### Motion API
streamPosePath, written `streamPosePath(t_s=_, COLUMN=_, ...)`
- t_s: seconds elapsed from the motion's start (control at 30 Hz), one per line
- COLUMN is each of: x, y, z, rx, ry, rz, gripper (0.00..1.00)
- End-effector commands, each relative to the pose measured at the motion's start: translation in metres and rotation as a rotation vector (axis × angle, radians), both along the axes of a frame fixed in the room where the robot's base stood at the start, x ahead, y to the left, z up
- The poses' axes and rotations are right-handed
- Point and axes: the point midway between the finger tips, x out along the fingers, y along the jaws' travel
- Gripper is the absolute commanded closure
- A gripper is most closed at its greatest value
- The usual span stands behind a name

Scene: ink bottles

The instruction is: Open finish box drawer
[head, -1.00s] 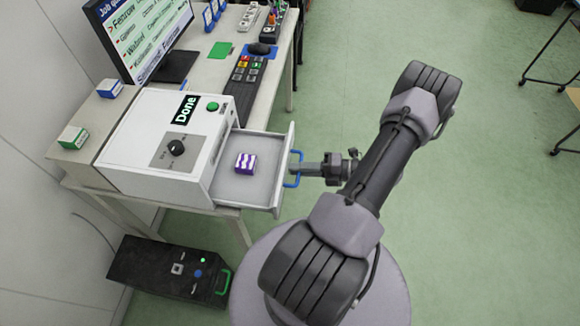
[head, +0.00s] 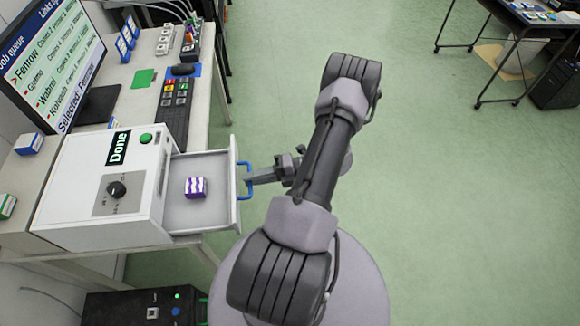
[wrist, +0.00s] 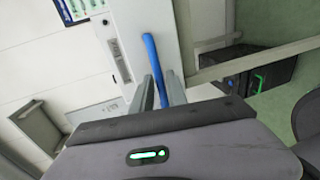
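The finish box (head: 75,190) is a white box with a black "Done" label, a green button and a dark knob. Its drawer (head: 185,218) stands pulled out to the right in the head view, with a small purple-and-white striped box (head: 195,188) inside. My gripper (head: 250,180) is at the drawer's blue handle (head: 244,167). In the wrist view the handle (wrist: 152,55) runs between my two fingers (wrist: 160,85), which look parted wider than the bar. Contact with the bar cannot be made out.
A monitor (head: 55,60), a keyboard (head: 175,110) and a green pad (head: 143,78) share the desk. Small boxes (head: 28,143) stand left of the finish box. A black case (head: 145,305) is on the floor below. Open green floor (head: 440,200) lies to the right.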

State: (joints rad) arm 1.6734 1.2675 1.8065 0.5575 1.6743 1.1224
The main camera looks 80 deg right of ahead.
Motion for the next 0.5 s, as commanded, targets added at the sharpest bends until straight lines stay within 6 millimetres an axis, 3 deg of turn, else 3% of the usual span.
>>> streamPosePath(t_s=0.5, x=-0.125, y=-0.052, z=0.029, rx=-0.002, ry=0.003, rz=-0.003, gripper=0.81)
